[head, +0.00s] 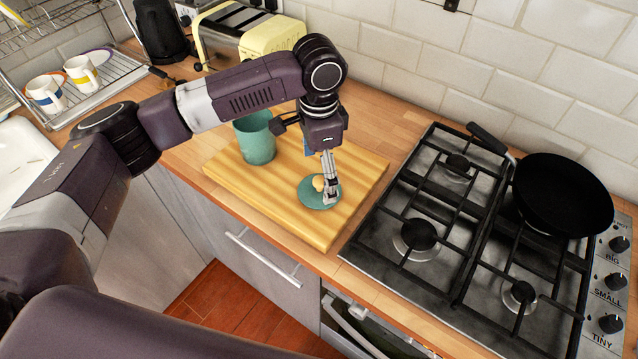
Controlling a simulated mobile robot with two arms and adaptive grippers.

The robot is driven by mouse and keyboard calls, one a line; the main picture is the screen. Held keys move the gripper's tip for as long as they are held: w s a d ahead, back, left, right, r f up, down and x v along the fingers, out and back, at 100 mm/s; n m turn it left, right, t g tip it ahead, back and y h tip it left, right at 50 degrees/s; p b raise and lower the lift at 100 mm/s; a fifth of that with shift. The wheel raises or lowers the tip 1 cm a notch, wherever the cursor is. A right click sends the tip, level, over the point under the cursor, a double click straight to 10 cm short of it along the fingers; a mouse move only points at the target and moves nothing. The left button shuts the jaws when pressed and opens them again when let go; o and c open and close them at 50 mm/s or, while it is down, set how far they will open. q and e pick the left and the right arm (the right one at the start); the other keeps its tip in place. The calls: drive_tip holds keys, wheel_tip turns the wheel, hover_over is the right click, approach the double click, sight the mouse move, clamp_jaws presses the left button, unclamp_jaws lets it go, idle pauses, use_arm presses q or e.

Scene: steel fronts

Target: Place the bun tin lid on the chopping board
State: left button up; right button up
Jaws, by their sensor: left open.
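The bun tin lid (311,198) is a round green disc with a pale wooden knob (319,183). It lies on the right part of the wooden chopping board (250,193). My left gripper (329,195) points down at the lid, with its fingers open beside the knob. The fingers hide part of the lid's right side, and I cannot tell whether they touch it. A green tin (256,140) stands at the board's back left, partly behind my left arm. My right gripper is not in view.
A gas hob (420,237) with a black pan (562,195) lies right of the board. A yellow toaster (272,36) and a dark kettle (160,30) stand at the back. A rack with cups (82,73) is at left. The board's front left is clear.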

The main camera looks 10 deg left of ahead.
sight(319, 180)
use_arm(q)
wheel_tip(319, 180, up, 8)
drive_tip(key=b, duration=0.1)
idle(0.6)
